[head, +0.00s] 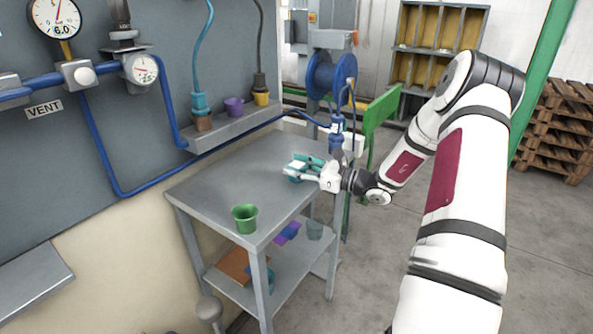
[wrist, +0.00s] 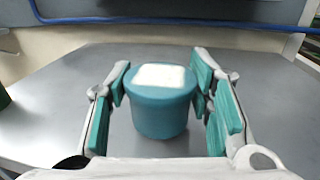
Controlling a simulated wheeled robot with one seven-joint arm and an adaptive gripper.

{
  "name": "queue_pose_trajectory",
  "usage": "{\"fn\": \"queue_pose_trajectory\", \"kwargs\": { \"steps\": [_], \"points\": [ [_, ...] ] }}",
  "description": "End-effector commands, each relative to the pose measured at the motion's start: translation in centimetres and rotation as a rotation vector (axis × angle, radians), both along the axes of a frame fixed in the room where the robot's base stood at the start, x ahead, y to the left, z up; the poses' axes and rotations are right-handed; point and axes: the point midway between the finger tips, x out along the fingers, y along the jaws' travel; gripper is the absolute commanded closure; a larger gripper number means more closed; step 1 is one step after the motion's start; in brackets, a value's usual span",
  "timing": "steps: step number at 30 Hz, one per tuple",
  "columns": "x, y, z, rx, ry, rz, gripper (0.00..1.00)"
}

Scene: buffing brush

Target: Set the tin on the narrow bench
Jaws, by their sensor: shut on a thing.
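The tin (wrist: 160,118) is a round teal pot with a pale square on its lid, upright between my fingers in the wrist view. My gripper (head: 304,170) is shut on it, with teal-padded fingers on its left and right. The narrow bench (head: 222,185) appears to be the grey metal table with a lower shelf. The gripper and tin are over its far right part in the head view. I cannot tell whether the tin's base touches the top. The fingers partly hide the tin in the head view.
A green cup (head: 245,219) stands at the bench's near corner. A wall ledge (head: 232,127) with small pots runs behind. A blue hose reel (head: 330,76) stands beyond. The middle of the bench top is clear.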

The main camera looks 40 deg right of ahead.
Motion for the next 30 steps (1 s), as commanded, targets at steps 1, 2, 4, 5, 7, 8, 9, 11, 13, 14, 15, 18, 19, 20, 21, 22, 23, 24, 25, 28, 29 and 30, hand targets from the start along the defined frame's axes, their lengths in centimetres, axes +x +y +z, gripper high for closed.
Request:
{"fn": "queue_pose_trajectory", "kwargs": {
  "steps": [1, 2, 4, 5, 7, 8, 9, 11, 13, 14, 15, 18, 19, 20, 21, 22, 23, 24, 25, 28, 29, 30],
  "points": [
    [0.1, 0.1, -0.5, 0.0, -0.002, 0.002, 0.83],
    [0.1, 0.1, -0.7, -0.001, -0.003, 0.002, 0.83],
    [0.0, 0.1, -0.8, -0.002, -0.003, 0.002, 0.83],
    [0.0, 0.1, -0.8, -0.002, -0.003, 0.002, 0.83],
    [0.0, 0.1, -0.7, -0.002, -0.003, 0.002, 0.83],
    [0.0, 0.1, -0.7, -0.002, -0.003, 0.002, 0.83],
    [0.0, 0.0, -0.7, -0.002, -0.003, 0.002, 0.83],
    [0.0, 0.1, -0.9, -0.002, -0.003, 0.002, 0.83],
    [0.0, 0.0, -1.0, -0.001, -0.002, 0.002, 0.51],
    [0.0, 0.0, -1.0, -0.002, -0.002, 0.002, 0.44],
    [0.0, 0.0, -1.0, -0.001, -0.002, 0.002, 0.35],
    [0.0, 0.1, -1.0, -0.002, -0.002, 0.002, 0.33],
    [0.0, 0.1, -1.0, -0.002, -0.002, 0.002, 0.33],
    [0.0, 0.1, -1.0, -0.002, -0.002, 0.002, 0.33],
    [0.0, 0.1, -1.0, -0.002, -0.002, 0.002, 0.33],
    [0.0, 0.0, -1.0, -0.001, -0.002, 0.002, 0.33],
    [0.0, 0.0, -1.0, -0.002, -0.002, 0.002, 0.33],
    [0.0, 0.0, -0.9, -0.002, -0.002, 0.002, 0.33],
    [0.0, 0.1, -0.9, -0.002, -0.002, 0.002, 0.33],
    [-0.3, -0.2, -0.7, -0.003, -0.001, 0.0, 0.33],
    [-0.6, -0.4, -0.7, -0.003, -0.001, -0.001, 0.33],
    [-1.0, -0.6, -0.7, -0.003, -0.001, -0.002, 0.33]
  ]
}}
